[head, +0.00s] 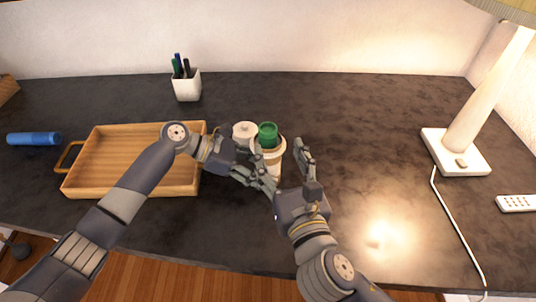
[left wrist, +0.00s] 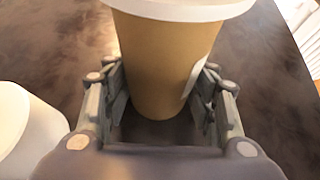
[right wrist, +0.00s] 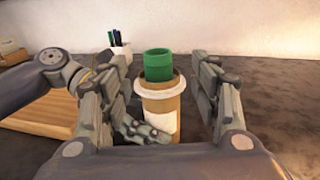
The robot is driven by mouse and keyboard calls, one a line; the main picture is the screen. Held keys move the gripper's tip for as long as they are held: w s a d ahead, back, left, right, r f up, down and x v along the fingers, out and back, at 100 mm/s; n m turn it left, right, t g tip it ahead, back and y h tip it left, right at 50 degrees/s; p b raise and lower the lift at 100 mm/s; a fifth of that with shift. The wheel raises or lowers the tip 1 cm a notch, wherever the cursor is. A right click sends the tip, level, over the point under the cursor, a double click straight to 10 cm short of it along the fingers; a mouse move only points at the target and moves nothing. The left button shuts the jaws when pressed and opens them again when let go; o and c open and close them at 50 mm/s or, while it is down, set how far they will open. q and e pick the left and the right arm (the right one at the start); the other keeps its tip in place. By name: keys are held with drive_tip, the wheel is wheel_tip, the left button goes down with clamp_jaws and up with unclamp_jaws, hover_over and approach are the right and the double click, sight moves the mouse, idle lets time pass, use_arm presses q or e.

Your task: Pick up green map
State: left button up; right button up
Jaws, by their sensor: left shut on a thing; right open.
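The green map (head: 268,131) is a green roll standing upright in a brown paper cup (head: 276,158) with a white rim. The roll also shows in the right wrist view (right wrist: 158,66). My left gripper (head: 262,171) is shut on the cup, its fingers on either side of the brown wall in the left wrist view (left wrist: 160,98). My right gripper (right wrist: 160,75) is open, its fingers on either side of the green roll and apart from it. The roll is out of frame in the left wrist view.
A white round container (head: 244,131) stands just left of the cup. A wooden tray (head: 120,140) lies to the left, with a blue roll (head: 34,139) beyond it. A pen holder (head: 187,86) stands behind. A lamp (head: 456,152) and remote (head: 518,203) are at right.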

sight(271, 137)
drive_tip(key=x, duration=0.9)
drive_tip(key=shift+w+a+f, duration=0.2)
drive_tip(key=shift+w+a, duration=0.05)
drive_tip(key=c, duration=1.1)
